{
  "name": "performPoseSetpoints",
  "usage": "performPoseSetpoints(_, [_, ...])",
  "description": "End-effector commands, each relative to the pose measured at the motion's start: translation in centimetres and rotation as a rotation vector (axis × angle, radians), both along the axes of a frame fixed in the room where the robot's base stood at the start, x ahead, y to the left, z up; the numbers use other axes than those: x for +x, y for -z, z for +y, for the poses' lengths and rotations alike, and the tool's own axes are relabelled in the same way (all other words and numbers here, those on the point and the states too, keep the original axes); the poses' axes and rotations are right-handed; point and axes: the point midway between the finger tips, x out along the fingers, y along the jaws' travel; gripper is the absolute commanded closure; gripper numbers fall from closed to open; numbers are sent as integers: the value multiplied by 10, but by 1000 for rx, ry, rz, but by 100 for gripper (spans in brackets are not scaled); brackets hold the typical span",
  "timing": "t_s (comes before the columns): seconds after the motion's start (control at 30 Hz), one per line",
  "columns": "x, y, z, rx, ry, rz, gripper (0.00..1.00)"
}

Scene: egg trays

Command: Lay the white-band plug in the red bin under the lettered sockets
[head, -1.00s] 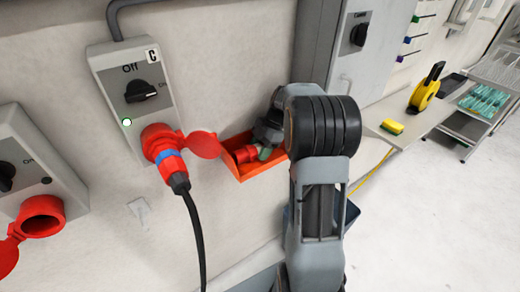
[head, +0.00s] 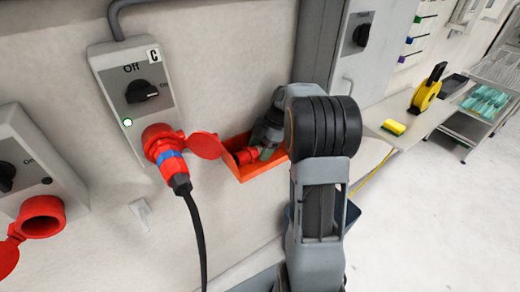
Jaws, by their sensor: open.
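The red bin (head: 262,170) is fixed to the wall, right of the socket box (head: 135,90) lettered C. A red plug (head: 246,156) lies in the bin at its left end; no white band can be made out on it. My gripper (head: 262,153) is at the bin, open, over or around the plug's right part; my arm hides much of it and the bin's right end. Another red plug (head: 170,160) with a blue band sits in socket C, its black cable (head: 197,235) hanging down.
A second socket box (head: 25,165) at the left has an empty red socket (head: 42,216) with its lid open. A grey cabinet (head: 345,85) stands right of the bin. A bench (head: 400,125) carries a yellow sponge (head: 394,127) and a yellow reel (head: 425,92).

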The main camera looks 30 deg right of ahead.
Motion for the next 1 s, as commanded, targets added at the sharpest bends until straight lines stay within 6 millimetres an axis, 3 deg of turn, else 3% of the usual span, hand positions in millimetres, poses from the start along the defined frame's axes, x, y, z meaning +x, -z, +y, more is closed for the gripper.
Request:
performPoseSetpoints(0.03, [-6,9,0,4,-3,29,24])
performPoseSetpoints(0.33, [-6,7,-1,5,-3,29,24])
performPoseSetpoints(0.57, [1,-27,1,-2,-3,6,24])
performPoseSetpoints(0.87, [-48,-89,12,-2,0,0,24])
performPoseSetpoints(1.0, [-77,-101,19,-1,2,0,24])
